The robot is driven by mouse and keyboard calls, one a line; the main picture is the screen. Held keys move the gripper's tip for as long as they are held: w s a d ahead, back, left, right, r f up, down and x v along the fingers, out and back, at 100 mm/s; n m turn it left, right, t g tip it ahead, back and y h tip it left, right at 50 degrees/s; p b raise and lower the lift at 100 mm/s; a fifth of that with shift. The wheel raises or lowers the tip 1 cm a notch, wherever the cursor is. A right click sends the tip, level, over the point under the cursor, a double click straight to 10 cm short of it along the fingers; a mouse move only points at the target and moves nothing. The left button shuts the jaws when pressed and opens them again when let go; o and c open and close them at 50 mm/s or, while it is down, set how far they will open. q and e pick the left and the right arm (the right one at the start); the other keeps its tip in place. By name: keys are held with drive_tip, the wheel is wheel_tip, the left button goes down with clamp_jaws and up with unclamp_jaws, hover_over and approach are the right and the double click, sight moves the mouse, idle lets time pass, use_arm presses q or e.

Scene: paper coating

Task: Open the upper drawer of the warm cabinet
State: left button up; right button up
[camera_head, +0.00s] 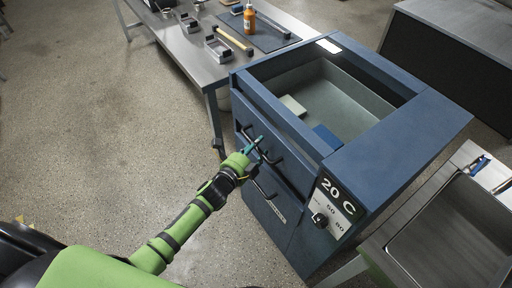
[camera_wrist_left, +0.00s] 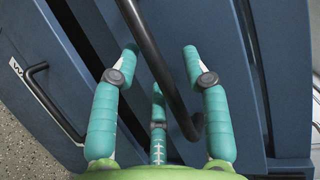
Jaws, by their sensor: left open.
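The warm cabinet (camera_head: 400,133) is a dark blue box with an open well on top and a "20 C" dial panel on its front. Its upper drawer (camera_head: 295,168) looks closed, with a black bar handle (camera_head: 273,158). My left gripper (camera_head: 257,146) is at this handle, its fingers open. In the left wrist view, the handle (camera_wrist_left: 146,38) runs between the teal fingers of the left gripper (camera_wrist_left: 160,55); I cannot tell whether they touch it. A lower handle (camera_wrist_left: 38,85) shows at the left there. My right gripper is not in view.
A steel table (camera_head: 185,42) with metal holders and an orange bottle (camera_head: 249,18) stands behind the cabinet. A steel sink or tray (camera_head: 455,235) is close at its right. The floor (camera_head: 100,130) on the left is clear.

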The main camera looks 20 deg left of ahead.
use_arm(q)
clamp_jaws()
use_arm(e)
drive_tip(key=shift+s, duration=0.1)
use_arm(q)
drive_tip(key=shift+s+a, duration=0.1)
drive_tip(key=shift+s, duration=0.05)
drive_tip(key=s+a+p, duration=0.1)
drive_tip(key=s+a, duration=0.8)
drive_tip(key=s, duration=0.2)
drive_tip(key=s+a+p, duration=0.1)
drive_tip(key=s+a, duration=0.8)
drive_tip(key=s, duration=0.3)
drive_tip(key=shift+s+a+p, duration=0.25)
drive_tip(key=shift+p, duration=0.1)
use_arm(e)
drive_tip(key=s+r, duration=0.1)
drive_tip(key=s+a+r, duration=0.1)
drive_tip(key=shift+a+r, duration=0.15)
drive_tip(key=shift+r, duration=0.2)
